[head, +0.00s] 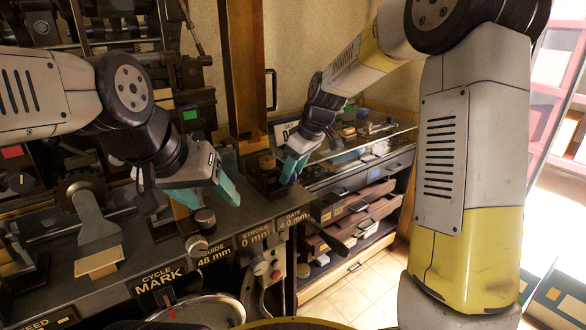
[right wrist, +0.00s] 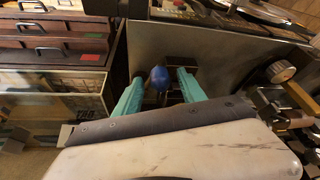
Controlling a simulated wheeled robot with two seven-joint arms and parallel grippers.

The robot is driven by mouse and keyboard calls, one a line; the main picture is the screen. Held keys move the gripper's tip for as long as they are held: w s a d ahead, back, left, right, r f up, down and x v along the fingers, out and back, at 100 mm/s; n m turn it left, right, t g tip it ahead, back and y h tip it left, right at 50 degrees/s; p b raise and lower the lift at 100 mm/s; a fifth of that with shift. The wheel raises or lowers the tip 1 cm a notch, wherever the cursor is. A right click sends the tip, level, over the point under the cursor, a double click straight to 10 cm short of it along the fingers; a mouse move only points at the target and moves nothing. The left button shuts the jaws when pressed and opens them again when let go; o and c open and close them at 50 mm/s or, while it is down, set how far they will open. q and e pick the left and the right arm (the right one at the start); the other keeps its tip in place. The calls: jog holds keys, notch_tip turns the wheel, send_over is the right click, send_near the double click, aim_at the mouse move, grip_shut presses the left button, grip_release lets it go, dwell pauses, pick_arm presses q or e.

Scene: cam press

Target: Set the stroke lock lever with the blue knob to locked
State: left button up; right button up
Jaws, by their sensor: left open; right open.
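The blue knob (right wrist: 159,76) of the stroke lock lever shows in the right wrist view, near a dark bracket on the grey press table. My right gripper (right wrist: 161,88) is open, with one teal finger on each side of the knob; I cannot tell whether either touches it. In the head view my right gripper (head: 289,167) is over the table's right end, and the knob is hidden there. My left gripper (head: 205,191) is open and empty above the table's front, near a round knob (head: 205,217).
The front edge carries labels including a STROKE 0 mm plate (head: 255,237) and a CYCLE MARK plate (head: 160,282). A red button (head: 276,274) sits below. A drawer cabinet (head: 350,205) stands right of the press. A brown upright post (head: 243,70) rises behind the table.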

grip_shut()
dwell(1.4)
